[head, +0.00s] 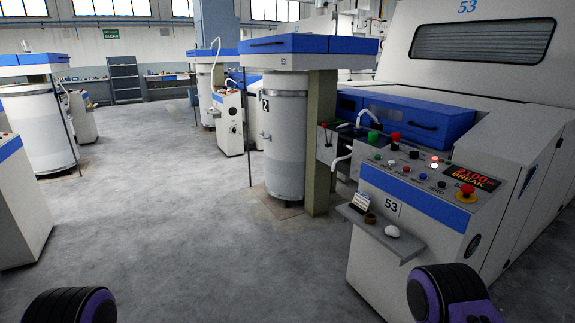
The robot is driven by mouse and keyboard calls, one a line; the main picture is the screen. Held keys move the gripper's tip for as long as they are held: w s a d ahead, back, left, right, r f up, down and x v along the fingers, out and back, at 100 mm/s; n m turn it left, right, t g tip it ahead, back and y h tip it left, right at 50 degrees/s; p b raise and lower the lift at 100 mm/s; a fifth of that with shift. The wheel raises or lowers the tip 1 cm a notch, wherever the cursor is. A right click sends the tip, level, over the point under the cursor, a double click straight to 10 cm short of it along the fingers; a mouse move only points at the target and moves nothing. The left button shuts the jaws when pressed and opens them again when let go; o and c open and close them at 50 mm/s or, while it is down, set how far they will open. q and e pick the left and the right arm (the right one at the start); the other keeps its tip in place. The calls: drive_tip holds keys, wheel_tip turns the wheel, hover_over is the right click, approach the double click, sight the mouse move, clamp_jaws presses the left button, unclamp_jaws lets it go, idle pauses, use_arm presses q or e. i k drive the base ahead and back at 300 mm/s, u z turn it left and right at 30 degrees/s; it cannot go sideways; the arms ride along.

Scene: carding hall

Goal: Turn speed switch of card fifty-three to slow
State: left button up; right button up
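Card fifty-three (480,85) stands at the right, with a blue "53" on its upper cover. Its control cabinet (385,247) is at the near right and carries a "53" plate (391,206). The sloped panel (410,172) on top has several small coloured buttons and knobs, a lit red lamp (434,163), a red display (472,178) reading "BREAK" on its lower line, and a red mushroom button (466,191) on yellow. The panel labels are too small to read surely, so I cannot tell which control is the speed switch or its setting. Neither gripper shows.
A tall can (285,150) under a blue-edged head stands left of the cabinet. The concrete floor (190,220) in front is clear.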

sight(394, 146)
drive_tip(key=z, duration=0.1)
drive_tip(key=i, duration=1.35)
drive_tip(key=z, duration=0.95)
drive_tip(key=i, duration=1.05)
drive_tip(key=z, duration=0.8)
